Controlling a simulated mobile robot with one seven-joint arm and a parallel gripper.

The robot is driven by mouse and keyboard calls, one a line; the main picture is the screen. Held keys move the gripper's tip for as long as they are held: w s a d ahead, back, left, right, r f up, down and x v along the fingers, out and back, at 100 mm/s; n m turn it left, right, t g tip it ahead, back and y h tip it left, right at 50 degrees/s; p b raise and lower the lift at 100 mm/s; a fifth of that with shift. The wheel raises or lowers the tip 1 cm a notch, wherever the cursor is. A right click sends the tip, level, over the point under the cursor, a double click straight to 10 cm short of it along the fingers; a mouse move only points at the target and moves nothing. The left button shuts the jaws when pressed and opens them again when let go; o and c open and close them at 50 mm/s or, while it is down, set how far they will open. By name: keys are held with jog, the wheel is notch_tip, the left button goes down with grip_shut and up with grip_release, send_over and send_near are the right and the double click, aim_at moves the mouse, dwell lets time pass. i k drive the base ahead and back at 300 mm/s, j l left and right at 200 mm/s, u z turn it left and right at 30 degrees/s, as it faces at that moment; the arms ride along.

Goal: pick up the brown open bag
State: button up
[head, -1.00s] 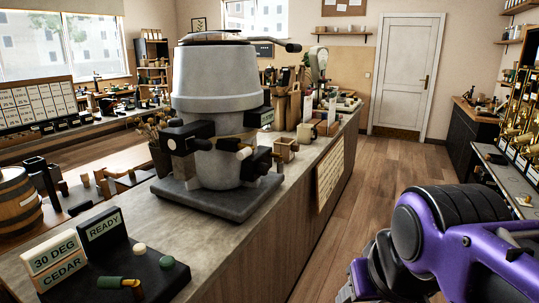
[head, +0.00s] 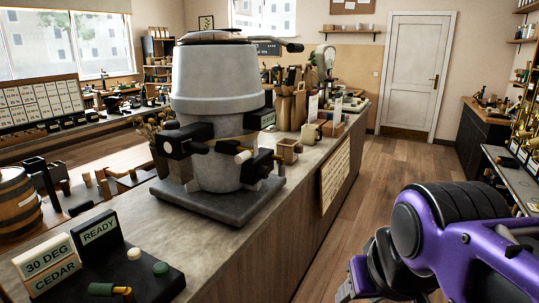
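Brown paper bags (head: 284,110) stand upright on the counter, just behind and right of the big grey machine. They are small and partly overlapped by each other and nearby items, so I cannot tell for sure which one is the open bag. My purple and black arm fills the lower right of the head view, to the right of the counter and well short of the bags. My gripper's fingertips are not visible.
The grey machine (head: 218,80) stands on the near counter (head: 235,245) and blocks part of its far side. A small wooden cup (head: 288,150) and a mug (head: 310,133) stand in front of the bags. The wooden floor (head: 385,175) right of the counter is clear up to the white door (head: 412,75).

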aim_at(289, 148)
jog(key=u, duration=0.6)
jog(key=i+l+u, duration=0.1)
jog(key=l+u, duration=0.2)
jog(key=u, duration=0.15)
jog(key=l+u, duration=0.3)
jog(key=u, duration=0.15)
jog(key=l+u, duration=0.45)
jog(key=l, duration=0.3)
jog(key=k+l+u, duration=0.1)
jog(key=l, duration=0.3)
jog(key=k+l+u, duration=0.15)
jog(key=l, duration=0.25)
jog(key=l+u, duration=0.1)
jog(key=l, duration=0.3)
jog(key=k+l+u, duration=0.1)
jog(key=l, duration=0.25)
jog(key=k+l, duration=0.15)
jog(key=l, duration=0.25)
jog(key=k+l, duration=0.15)
jog(key=l, duration=0.25)
jog(key=k+l, duration=0.2)
jog(key=l, duration=0.2)
jog(key=k+l+u, duration=0.1)
jog(key=l, duration=0.3)
